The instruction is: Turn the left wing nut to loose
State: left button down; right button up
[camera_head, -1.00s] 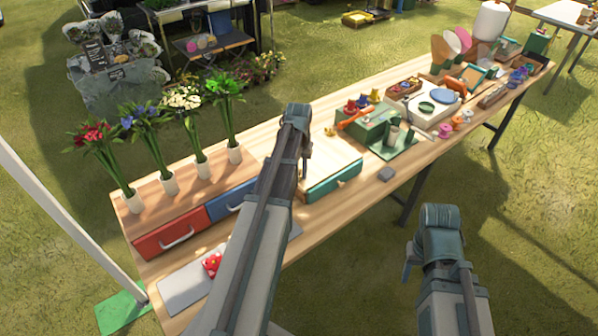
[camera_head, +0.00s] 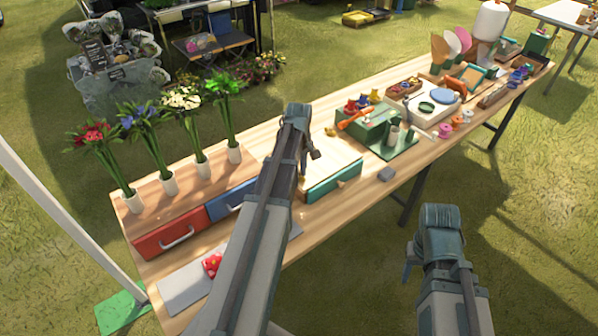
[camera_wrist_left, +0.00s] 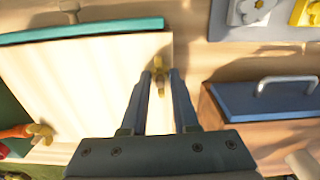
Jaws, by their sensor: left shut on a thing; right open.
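The flower press is a pale wooden board (camera_head: 328,160) with a teal front edge, in the middle of the table. It also shows in the left wrist view (camera_wrist_left: 90,80). A brass wing nut (camera_wrist_left: 160,66) at the board's edge, beside the drawer side, sits between the two fingers of my left gripper (camera_wrist_left: 160,88), which is shut on it. In the head view my left arm hides this nut, and my left gripper (camera_head: 306,158) shows only partly. Another brass wing nut (camera_head: 330,131) stands at the board's far edge. My right gripper (camera_head: 408,266) is open, off the table's front.
A blue drawer (camera_head: 232,200) and a red drawer (camera_head: 170,233) lie left of the press, with several flower vases (camera_head: 202,165) above.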

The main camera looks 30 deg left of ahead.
pick_arm(q)
jog(key=n, duration=0.4)
jog(key=shift+n, duration=0.3)
jog(key=n, duration=0.4)
jog(key=shift+n, duration=0.3)
jog(key=n, duration=0.4)
jog(key=shift+n, duration=2)
jog(key=c, duration=0.7)
grip_release()
jog(key=shift+r, duration=0.1)
